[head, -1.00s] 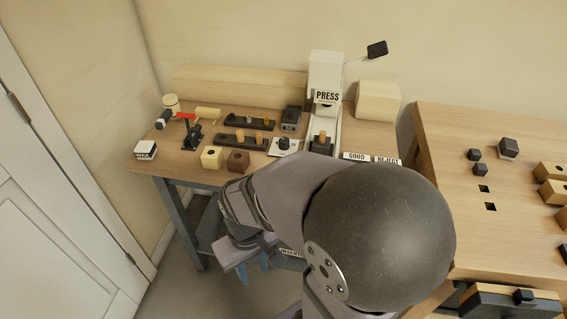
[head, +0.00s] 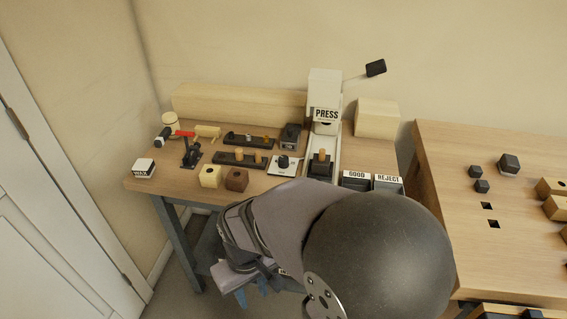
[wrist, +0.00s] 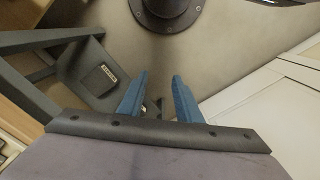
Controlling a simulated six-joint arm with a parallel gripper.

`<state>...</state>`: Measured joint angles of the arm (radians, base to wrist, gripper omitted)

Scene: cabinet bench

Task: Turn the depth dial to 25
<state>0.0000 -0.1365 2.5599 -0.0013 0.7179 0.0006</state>
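A black knob on a white plate (head: 284,165), which looks like the depth dial, sits near the front of the cabinet bench, left of the press (head: 325,100). Its markings are too small to read. My gripper (head: 251,294) hangs low in front of the bench, below its top and well away from the dial. In the wrist view its two blue fingers (wrist: 160,82) are apart with nothing between them. The dial does not show in the wrist view.
Two wooden blocks (head: 222,178) stand at the bench's front edge, left of the dial. A black peg rack (head: 240,158) and a red-handled clamp (head: 190,148) lie behind and left. GOOD and REJECT bins (head: 371,182) are at right. My arm hides part of the front edge.

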